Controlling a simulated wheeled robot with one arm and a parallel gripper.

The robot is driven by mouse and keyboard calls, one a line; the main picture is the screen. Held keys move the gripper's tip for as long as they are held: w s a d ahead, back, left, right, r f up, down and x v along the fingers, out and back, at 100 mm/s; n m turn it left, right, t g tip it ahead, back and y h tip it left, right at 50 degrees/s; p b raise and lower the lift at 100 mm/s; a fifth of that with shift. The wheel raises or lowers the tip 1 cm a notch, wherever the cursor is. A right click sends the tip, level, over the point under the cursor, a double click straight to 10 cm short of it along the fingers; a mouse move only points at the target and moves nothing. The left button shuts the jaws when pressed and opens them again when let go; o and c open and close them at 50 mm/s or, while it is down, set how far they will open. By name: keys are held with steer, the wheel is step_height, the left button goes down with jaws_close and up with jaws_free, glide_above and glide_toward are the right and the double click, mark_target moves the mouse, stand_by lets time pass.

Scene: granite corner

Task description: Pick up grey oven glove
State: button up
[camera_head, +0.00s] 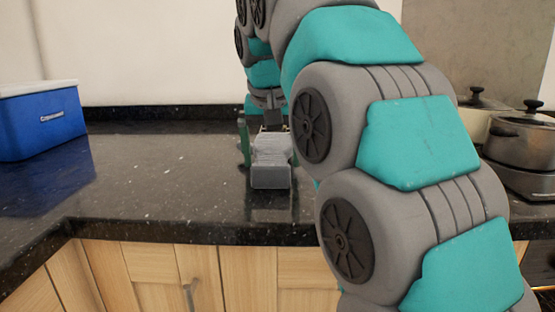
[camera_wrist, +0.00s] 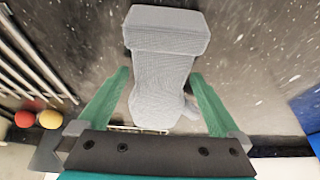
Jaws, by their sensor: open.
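The grey oven glove (camera_head: 271,165) lies on the dark granite counter, under my arm's end in the head view. In the wrist view the glove (camera_wrist: 160,80) stretches from the top middle down between my green fingers, its wide cuff at the top and its thumb at the lower right. My gripper (camera_wrist: 160,85) is open, with one finger on each side of the glove and a visible gap on both sides. In the head view my gripper (camera_head: 266,145) is partly hidden by the glove and my arm. I cannot tell how far the fingers are above the counter.
A blue box with a white lid (camera_head: 42,120) stands on the counter at the left. Pots (camera_head: 522,142) stand at the right, partly behind my arm. Metal bars (camera_wrist: 30,55) and a red and a yellow ball (camera_wrist: 49,119) show at the wrist view's left. Counter (camera_head: 170,170) left of the glove is clear.

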jaws_close()
stand_by(0.8)
steer(key=shift+r, duration=0.15)
